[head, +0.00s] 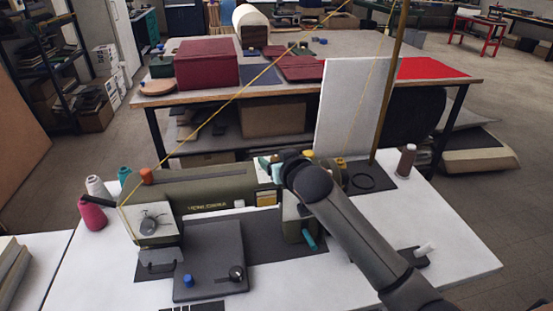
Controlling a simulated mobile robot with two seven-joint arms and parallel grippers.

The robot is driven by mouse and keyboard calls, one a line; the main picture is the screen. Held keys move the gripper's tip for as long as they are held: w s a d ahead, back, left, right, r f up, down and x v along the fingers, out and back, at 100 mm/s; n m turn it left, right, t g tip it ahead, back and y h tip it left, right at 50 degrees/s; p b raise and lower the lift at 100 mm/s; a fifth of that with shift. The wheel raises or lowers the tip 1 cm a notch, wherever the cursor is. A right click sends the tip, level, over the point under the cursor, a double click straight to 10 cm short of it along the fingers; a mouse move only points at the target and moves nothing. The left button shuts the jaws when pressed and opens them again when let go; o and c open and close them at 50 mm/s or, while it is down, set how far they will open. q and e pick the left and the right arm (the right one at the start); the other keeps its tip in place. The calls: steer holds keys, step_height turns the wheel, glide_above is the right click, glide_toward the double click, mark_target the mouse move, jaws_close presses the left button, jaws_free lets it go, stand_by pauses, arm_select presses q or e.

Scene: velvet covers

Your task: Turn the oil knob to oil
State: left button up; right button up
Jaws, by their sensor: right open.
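An olive-green sewing machine (205,190) stands on a white table (335,285). I cannot tell which of its controls is the oil knob, as no marking is readable. An orange knob (146,176) sits on top at its left end, and a grey round knob (148,223) is on its left front face. A blue knob (187,281) and a black knob (236,272) are on the dark plate in front. My right arm reaches in from the lower right. My right gripper (268,168) is at the machine's right end, open, its fingers partly hidden. My left gripper is out of view.
Several thread spools, including a pink one (92,213), stand left of the machine. A brown spool (406,160) stands at the right, near a tall post (390,80) and a white panel (352,108). A yellow thread crosses above the machine. A workbench (300,90) stands behind.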

jaws_close()
stand_by(0.4)
